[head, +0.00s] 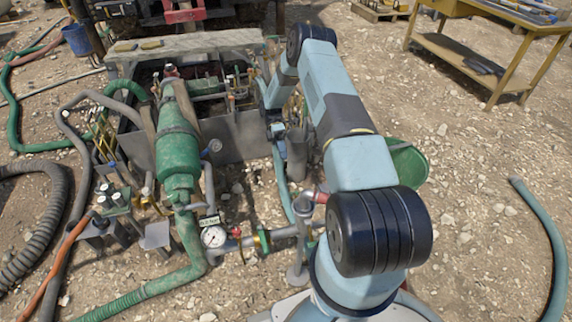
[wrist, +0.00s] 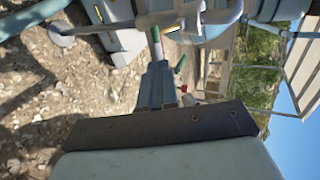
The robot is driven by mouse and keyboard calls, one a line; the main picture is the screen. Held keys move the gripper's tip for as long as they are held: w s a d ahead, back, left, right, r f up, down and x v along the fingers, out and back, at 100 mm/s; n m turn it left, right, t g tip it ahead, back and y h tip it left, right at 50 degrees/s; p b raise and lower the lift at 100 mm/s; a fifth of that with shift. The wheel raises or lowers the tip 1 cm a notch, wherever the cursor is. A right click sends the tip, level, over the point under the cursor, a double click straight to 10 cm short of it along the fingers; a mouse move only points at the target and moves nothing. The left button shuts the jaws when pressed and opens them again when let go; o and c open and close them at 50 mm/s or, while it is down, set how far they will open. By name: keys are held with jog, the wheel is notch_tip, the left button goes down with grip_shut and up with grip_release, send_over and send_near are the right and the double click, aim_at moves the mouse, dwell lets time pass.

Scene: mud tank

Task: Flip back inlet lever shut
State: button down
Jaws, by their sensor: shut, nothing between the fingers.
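My gripper (wrist: 160,72) is shut and empty in the wrist view, its narrow fingers pointing up the picture. In the head view, a pipe fitting with a reddish handle (head: 320,196) stands beside my arm, and a small red handle (head: 235,232) sits by the gauge. I cannot tell which of these is the back inlet lever, or whether it is open or shut. My arm hides part of the pipework in the head view.
A round gauge (head: 214,236) sits on the front pipe, near a green cylinder (head: 178,150). The open mud tank (head: 238,138) lies behind. A green bucket (head: 408,165) stands right of my arm. A yellow workbench (head: 485,50) is at the back right. Gravel between is mostly clear.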

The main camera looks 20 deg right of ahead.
jog(key=shift+v, duration=0.9)
notch_tip(320, 180, up, 20)
jog(key=w+a+m+t+h, duration=0.1)
jog(key=m+t, duration=0.3)
jog(key=s+a+r+m+t, duration=0.1)
jog(key=s+r+m+t, duration=0.15)
jog(key=r, duration=0.65)
jog(key=s+a+r+m+t, duration=0.15)
jog(key=s+r, duration=0.25)
jog(key=r, duration=0.4)
jog(key=s+r+m+t, duration=0.4)
jog(key=s+r+t, duration=0.1)
jog(key=s+r, duration=0.85)
jog(key=s+a+r+m+t, duration=0.1)
jog(key=s+m+t, duration=0.4)
jog(key=s, duration=1)
jog(key=shift+s+a+r+t, duration=0.15)
jog(key=shift+s+a+t, duration=0.15)
jog(key=shift+a, duration=0.05)
